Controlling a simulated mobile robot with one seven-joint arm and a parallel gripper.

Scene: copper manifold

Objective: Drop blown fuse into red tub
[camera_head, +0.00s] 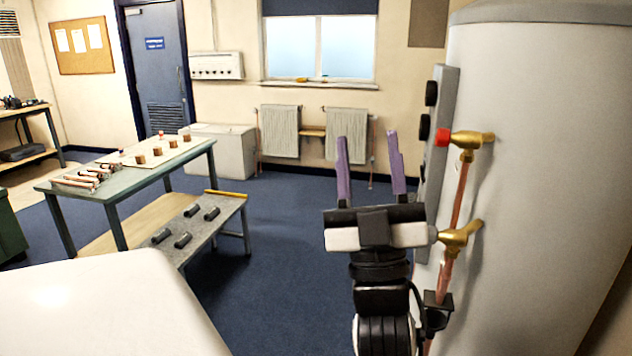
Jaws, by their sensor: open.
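My gripper (368,136) stands upright at the right of centre, with its two purple fingers spread wide apart and nothing visible between them. It is just left of the large grey tank (545,150) and its brass fittings. I cannot make out a blown fuse. I see no red tub that I can identify. A tiny red thing (161,134) stands at the back of the green bench, too small to tell what it is.
The green bench (170,163) at left carries copper pieces (85,178) and several small brown blocks. A low grey shelf (200,226) holds several dark cylinders. Brass valves (466,140), one red-capped, jut from the tank's left side. Blue floor (285,225) between is clear.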

